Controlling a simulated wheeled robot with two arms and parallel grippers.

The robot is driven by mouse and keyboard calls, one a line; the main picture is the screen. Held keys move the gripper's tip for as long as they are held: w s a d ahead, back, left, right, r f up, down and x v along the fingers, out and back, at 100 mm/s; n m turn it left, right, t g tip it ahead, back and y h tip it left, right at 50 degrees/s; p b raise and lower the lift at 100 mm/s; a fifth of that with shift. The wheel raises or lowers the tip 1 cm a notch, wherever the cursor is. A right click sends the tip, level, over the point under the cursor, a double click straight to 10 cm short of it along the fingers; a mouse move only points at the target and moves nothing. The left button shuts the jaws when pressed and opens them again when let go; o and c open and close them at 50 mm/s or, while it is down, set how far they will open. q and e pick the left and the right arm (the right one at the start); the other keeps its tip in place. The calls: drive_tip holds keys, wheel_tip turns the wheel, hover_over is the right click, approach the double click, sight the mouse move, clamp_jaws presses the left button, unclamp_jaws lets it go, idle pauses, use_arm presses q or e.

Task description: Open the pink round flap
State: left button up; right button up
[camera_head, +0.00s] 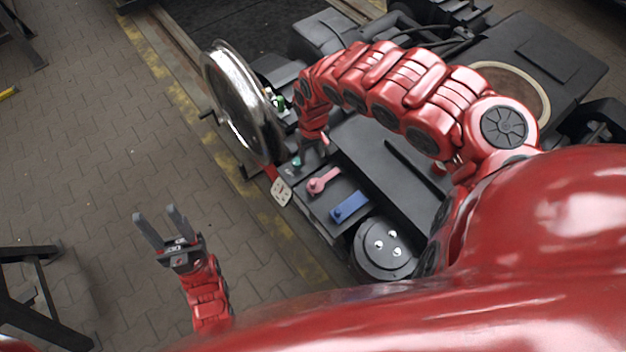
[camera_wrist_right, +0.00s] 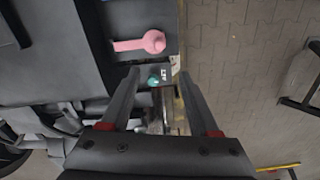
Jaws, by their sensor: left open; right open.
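The pink round flap (camera_head: 316,186) is a round pink end with a straight pink bar, lying on the dark bogie housing. It also shows in the right wrist view (camera_wrist_right: 153,41), beyond my fingertips. My right gripper (camera_head: 311,152) is open beside it, on the wheel side, and its fingers are partly hidden by the arm. In the right wrist view the open fingers (camera_wrist_right: 158,75) have a small teal part (camera_wrist_right: 153,80) between them in the picture; contact cannot be told. The pink flap is apart from the fingers. My left gripper (camera_head: 157,213) is open and empty above the paved floor.
A blue handle (camera_head: 349,207) lies beside the pink flap, with a round dark cap (camera_head: 385,248) nearer to me. A metal wheel (camera_head: 240,100) stands on the far side. A white plate (camera_head: 282,191) hangs at the housing edge. The paved floor (camera_head: 90,130) at left is largely clear.

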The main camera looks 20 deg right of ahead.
wheel_tip(320, 180, down, 7)
drive_tip(key=b, duration=0.4)
drive_tip(key=shift+s+b, duration=0.15)
drive_tip(key=shift+b, duration=0.15)
wheel_tip(320, 180, down, 8)
drive_tip(key=shift+f+b, duration=0.1)
drive_tip(key=shift+b, duration=0.35)
drive_tip(key=shift+f, duration=0.3)
drive_tip(key=shift+d+f, duration=0.1)
drive_tip(key=shift+f, duration=0.65)
clamp_jaws()
